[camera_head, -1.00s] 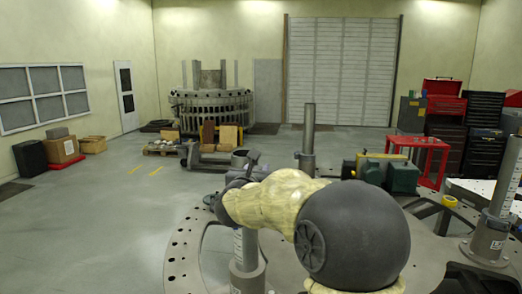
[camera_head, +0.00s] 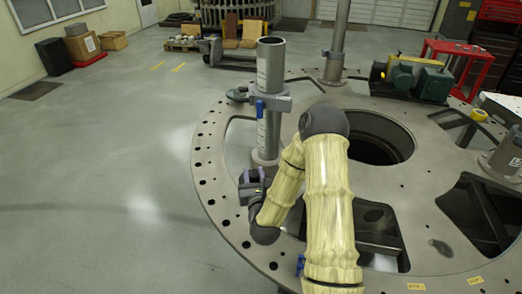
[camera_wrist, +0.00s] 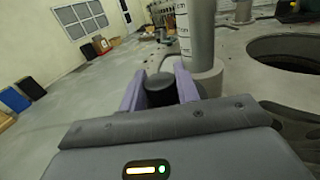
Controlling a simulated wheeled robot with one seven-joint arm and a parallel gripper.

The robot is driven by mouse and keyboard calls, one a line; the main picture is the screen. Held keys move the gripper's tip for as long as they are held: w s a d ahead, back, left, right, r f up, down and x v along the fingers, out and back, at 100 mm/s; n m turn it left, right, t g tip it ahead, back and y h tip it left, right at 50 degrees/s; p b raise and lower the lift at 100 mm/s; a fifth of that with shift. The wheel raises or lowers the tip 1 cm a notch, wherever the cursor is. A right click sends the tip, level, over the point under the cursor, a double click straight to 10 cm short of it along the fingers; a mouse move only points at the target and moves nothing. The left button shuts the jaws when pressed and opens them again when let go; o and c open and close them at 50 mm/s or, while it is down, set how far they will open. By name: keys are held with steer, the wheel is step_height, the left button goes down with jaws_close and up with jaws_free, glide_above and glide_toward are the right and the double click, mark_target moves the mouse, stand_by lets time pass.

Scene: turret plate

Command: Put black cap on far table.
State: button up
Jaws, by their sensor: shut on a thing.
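In the wrist view, the black cap (camera_wrist: 160,86) is a dark, round piece held between the two purple fingers of my gripper (camera_wrist: 160,84). The fingers are shut on its sides. In the head view, my gripper (camera_head: 252,182) is over the left rim of the big round plate, in front of a grey post. The cap is too small there to make out clearly. A red table (camera_head: 467,58) stands beyond the plate at the upper right of the head view; I cannot tell whether it is the far table.
The round turret plate (camera_head: 222,205) has holes around its rim and large openings. A tall grey post (camera_head: 270,95) with a blue-handled clamp stands close to my gripper. A green and yellow machine (camera_head: 415,75) sits on the plate's far right. The floor (camera_head: 110,150) at left is clear.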

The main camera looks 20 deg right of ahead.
steer(key=s+a+f+n+y+b, duration=0.1)
steer(key=a+f+b, duration=0.1)
steer(key=f, duration=0.8)
steer(key=s+a+f+n+y+b, duration=0.1)
steer(key=s+a+f+y+b, duration=0.1)
steer(key=f, duration=0.8)
steer(key=shift+s+a, duration=0.3)
steer(key=shift+a, duration=0.1)
